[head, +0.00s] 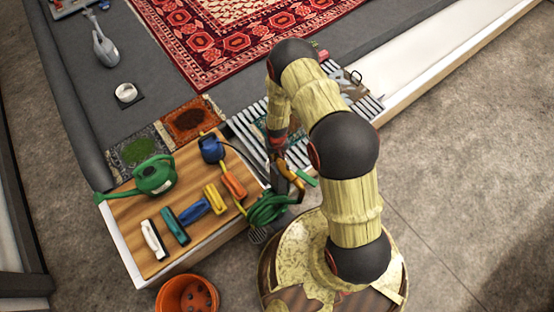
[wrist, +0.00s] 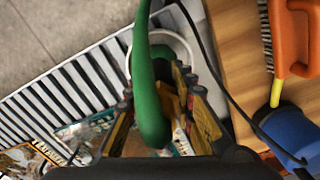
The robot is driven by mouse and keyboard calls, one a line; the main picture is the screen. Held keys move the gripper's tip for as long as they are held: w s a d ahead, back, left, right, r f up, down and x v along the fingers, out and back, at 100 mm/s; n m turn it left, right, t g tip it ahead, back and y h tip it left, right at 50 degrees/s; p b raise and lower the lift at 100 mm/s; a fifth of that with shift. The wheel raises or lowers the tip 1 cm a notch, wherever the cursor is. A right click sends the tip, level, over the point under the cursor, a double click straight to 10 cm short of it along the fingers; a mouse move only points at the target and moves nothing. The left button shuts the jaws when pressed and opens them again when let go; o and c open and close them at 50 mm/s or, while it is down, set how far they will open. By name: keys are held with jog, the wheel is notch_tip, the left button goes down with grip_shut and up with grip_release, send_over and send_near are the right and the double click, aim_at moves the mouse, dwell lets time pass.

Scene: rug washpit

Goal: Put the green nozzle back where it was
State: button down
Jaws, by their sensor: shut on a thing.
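The green nozzle (wrist: 148,85) is a long green piece in the wrist view, running from the top edge down between my gripper's fingers (wrist: 165,105). My gripper is shut on it, over the slatted grate. In the head view, my gripper (head: 285,178) is beside the table's right edge, partly hidden by my arm, and a green end of the nozzle (head: 307,178) sticks out to its right. A green hose coil (head: 268,208) hangs at the table's corner, just below the gripper.
The wooden table (head: 130,205) carries a green watering can (head: 155,176), several brushes, an orange-handled tool (head: 233,185) and a blue one (head: 211,148). A slatted grate (wrist: 60,95) lies beside it. A white ring (wrist: 185,45) and a black cable (wrist: 215,70) are near the fingers.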

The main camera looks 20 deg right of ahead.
jog(key=shift+f, duration=0.2)
jog(key=c, duration=1.5)
grip_release()
jog(key=shift+c, duration=0.2)
jog(key=shift+o, duration=0.2)
jog(key=shift+r, duration=0.15)
